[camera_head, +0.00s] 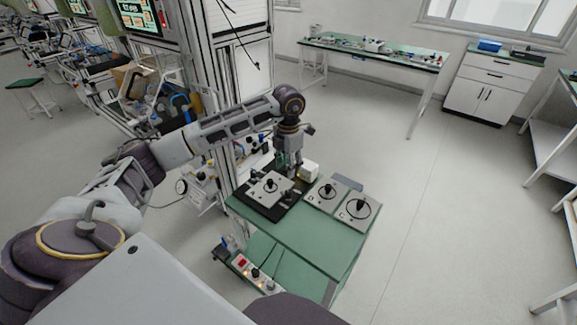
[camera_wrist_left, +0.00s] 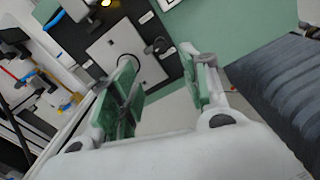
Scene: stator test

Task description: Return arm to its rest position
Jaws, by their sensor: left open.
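My left arm reaches in from the left in the head view, bent at the elbow, with its left gripper (camera_head: 288,163) pointing down over the back edge of the green-topped bench (camera_head: 306,240). In the left wrist view the left gripper (camera_wrist_left: 160,90) has its two green-padded fingers apart with nothing between them. A light grey plate with a dark knob (camera_head: 269,186) sits on a black base on the bench, just left of and below the gripper. The plate also shows beyond the fingers in the wrist view (camera_wrist_left: 112,50). My right gripper is not in view.
Two grey plates with dark knobs (camera_head: 324,193) (camera_head: 358,209) lie on the bench to the right. A small white block (camera_head: 309,171) stands close to the gripper. A control box (camera_head: 253,273) with a red display hangs at the front. Tall equipment frames stand behind the arm; open floor lies right.

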